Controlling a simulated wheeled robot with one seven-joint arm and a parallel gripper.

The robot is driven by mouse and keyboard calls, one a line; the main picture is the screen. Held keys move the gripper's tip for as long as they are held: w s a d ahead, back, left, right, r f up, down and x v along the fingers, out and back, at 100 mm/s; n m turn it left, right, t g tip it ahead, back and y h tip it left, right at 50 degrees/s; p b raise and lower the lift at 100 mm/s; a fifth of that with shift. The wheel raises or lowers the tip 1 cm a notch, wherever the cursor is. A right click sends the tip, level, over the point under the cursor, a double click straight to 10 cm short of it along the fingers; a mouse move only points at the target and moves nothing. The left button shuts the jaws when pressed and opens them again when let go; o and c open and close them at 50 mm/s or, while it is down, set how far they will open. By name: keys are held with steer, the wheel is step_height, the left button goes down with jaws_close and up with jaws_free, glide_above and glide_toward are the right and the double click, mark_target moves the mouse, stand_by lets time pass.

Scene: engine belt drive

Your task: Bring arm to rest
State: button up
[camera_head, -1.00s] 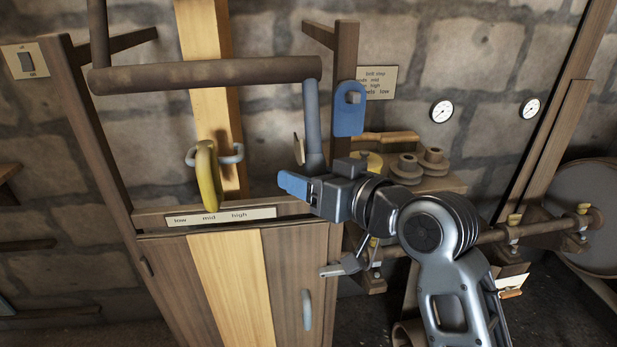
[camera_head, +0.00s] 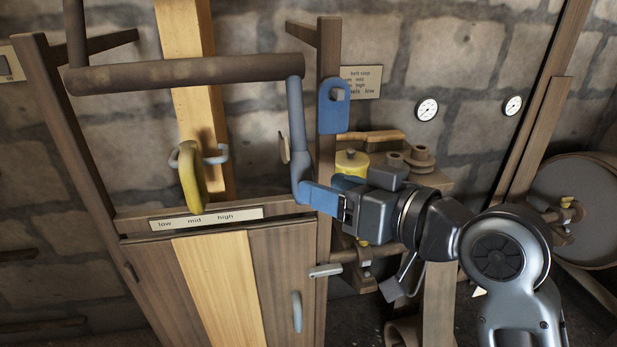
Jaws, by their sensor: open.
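My gripper (camera_head: 333,190) has blue fingertips and points left, at the right end of the wooden cabinet top. Its jaws are open, with one finger in front and the other partly behind it. No object shows between them. The blue-grey lever (camera_head: 298,125) hangs from the brown pipe (camera_head: 190,73), and its lower end appears right beside the front fingertip. I cannot tell whether they touch. My arm reaches in from the lower right, bent at a large round joint.
A yellow handle (camera_head: 191,182) hangs above the low/mid/high label (camera_head: 206,218). A blue plate (camera_head: 333,107) is on the right post. A yellow pot (camera_head: 351,163) and stepped pulleys (camera_head: 420,158) stand behind my gripper. A large drum (camera_head: 578,210) is at far right.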

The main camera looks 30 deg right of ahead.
steer(key=s+d+f+m+h, duration=0.15)
steer(key=s+f+h, duration=0.25)
steer(key=s+f, duration=1)
steer(key=s+a+f+n, duration=0.1)
steer(key=s+a, duration=0.1)
steer(key=s, duration=1.7)
steer(key=shift+s+a+g, duration=0.15)
steer(key=shift+a+g, duration=0.15)
steer(key=shift+a, duration=0.1)
steer(key=shift+f, duration=0.1)
